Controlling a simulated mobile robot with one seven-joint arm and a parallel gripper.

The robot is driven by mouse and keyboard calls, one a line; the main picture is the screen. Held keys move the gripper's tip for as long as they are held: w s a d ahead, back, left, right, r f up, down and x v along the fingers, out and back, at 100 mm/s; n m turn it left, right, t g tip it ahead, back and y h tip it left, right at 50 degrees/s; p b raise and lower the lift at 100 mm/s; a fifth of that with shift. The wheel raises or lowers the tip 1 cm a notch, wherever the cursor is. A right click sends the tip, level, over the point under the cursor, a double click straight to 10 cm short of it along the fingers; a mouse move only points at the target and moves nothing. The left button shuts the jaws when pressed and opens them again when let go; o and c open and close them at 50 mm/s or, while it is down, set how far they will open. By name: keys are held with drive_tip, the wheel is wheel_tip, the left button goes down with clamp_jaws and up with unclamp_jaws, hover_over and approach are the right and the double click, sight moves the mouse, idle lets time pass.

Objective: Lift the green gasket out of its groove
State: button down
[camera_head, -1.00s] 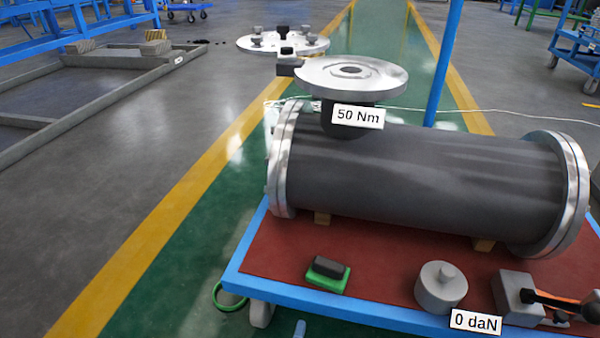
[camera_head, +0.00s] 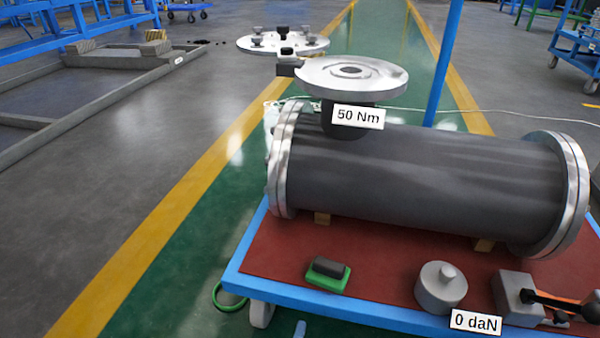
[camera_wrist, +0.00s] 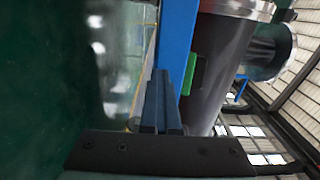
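The upright flange (camera_head: 352,76) on top of the dark shell shows a pale face with rings around a dark centre. I make out no green in its grooves. A thin green loop (camera_head: 230,301) hangs at the cart's front left corner; I cannot tell whether it is the gasket. In the wrist view the fingers of my gripper (camera_wrist: 161,75) lie close together with nothing seen between them. They are beside the cart's blue edge, well away from the flange. The gripper is not clearly identifiable in the head view.
The shell (camera_head: 420,185) lies on the red-topped cart (camera_head: 270,255). A green block with a dark grip (camera_head: 328,274), a grey cylinder (camera_head: 441,287) and a grey tool box (camera_head: 516,297) stand along its front. A round cover (camera_head: 283,43) with knobs is behind.

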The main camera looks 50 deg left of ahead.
wheel_tip(320, 180, up, 3)
drive_tip(key=shift+f+p, duration=0.1)
drive_tip(key=shift+p, duration=1.1)
drive_tip(key=shift+f, duration=0.15)
drive_tip(key=c, duration=1.5)
unclamp_jaws()
drive_tip(key=o, duration=0.8)
